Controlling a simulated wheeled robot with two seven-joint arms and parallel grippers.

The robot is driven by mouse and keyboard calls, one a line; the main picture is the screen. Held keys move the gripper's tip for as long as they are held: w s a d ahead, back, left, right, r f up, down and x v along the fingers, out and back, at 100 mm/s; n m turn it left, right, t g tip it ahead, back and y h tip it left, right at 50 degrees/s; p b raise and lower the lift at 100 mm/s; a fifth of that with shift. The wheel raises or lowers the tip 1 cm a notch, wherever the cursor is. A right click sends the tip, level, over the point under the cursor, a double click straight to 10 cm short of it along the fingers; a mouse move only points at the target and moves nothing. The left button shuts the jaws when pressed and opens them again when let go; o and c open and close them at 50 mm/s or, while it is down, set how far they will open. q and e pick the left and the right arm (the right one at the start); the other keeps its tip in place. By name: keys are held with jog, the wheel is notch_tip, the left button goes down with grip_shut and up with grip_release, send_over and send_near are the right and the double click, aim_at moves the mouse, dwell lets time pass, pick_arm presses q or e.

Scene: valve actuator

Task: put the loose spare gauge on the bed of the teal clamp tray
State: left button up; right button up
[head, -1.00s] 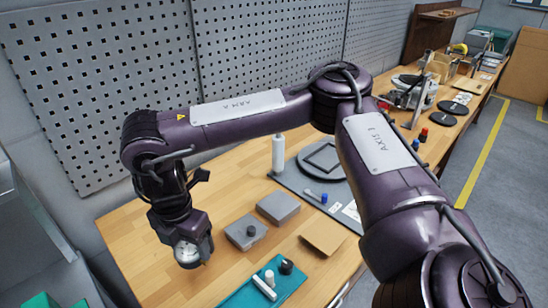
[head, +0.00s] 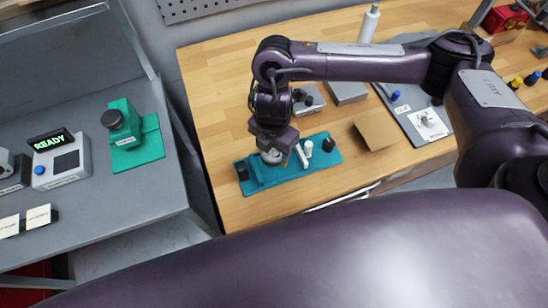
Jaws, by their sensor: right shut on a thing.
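The teal clamp tray (head: 322,147) lies on the wooden bench, with a white lever (head: 301,156), a white peg (head: 308,148) and dark round knobs on it. My right gripper (head: 272,160) points down over the left part of this tray. It is shut on a small pale, round thing, which seems to be the spare gauge. The fingers and most of the held thing are hidden by the wrist, and I cannot tell whether it touches the bed. My left gripper is out of view.
Grey blocks (head: 347,92) stand behind the tray. A tan board (head: 377,131) lies right of it, then a grey mat (head: 408,104) with small parts. On the left grey bench are a green fixture (head: 137,148) and a box reading READY (head: 62,172). Bare wood lies in front.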

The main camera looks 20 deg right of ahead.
aim_at(272, 159)
notch_tip(272, 159, down, 2)
jog(key=shift+a+f, duration=0.15)
jog(key=shift+f, duration=0.1)
notch_tip(272, 159, down, 3)
jog(key=shift+r+b, duration=0.1)
jog(key=shift+b, duration=0.65)
jog(key=shift+f, duration=0.45)
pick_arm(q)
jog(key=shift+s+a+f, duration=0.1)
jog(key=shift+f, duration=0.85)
pick_arm(e)
jog(key=shift+w, duration=0.1)
jog(key=shift+f, duration=0.2)
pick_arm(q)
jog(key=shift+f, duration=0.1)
pick_arm(e)
jog(key=o, duration=0.8)
